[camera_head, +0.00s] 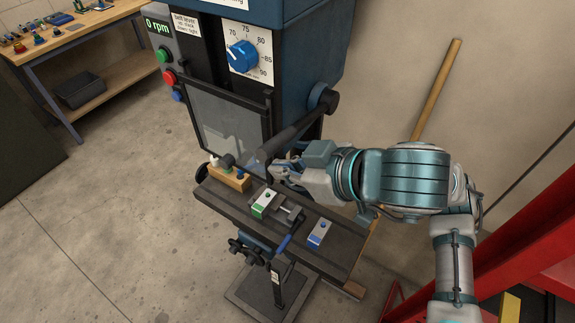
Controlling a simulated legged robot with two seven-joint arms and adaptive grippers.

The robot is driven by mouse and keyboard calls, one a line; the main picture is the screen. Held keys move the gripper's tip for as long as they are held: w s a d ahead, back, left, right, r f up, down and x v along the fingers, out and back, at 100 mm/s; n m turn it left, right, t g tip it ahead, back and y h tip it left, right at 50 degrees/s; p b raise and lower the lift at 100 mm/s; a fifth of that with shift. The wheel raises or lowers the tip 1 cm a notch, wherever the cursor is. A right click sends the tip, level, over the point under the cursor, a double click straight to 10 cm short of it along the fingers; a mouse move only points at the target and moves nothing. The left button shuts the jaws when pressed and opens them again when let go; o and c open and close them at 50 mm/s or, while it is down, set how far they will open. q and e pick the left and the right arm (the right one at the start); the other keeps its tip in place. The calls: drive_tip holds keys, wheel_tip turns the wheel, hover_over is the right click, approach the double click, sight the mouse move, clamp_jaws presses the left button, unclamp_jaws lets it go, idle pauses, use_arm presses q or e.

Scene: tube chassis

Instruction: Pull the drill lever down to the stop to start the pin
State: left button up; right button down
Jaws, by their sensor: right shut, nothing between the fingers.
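The drill press (310,50) stands at the centre with a blue body and a display reading 0 rpm. Its drill lever (297,130) is a thick dark bar that runs from a hub (322,98) on the press's right side down and left to a rounded end. My right gripper (279,167) is shut and empty, close to the lever's lower end. I cannot tell whether it touches the lever. My left gripper is not in view.
The drill table (330,262) carries a wooden block, a vise (285,216) with a green-marked piece, and a blue-marked piece (319,233). A clear guard (232,128) hangs in front. A workbench is at upper left, a red frame (520,215) at right. The left floor is clear.

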drive_tip(key=shift+d, duration=0.45)
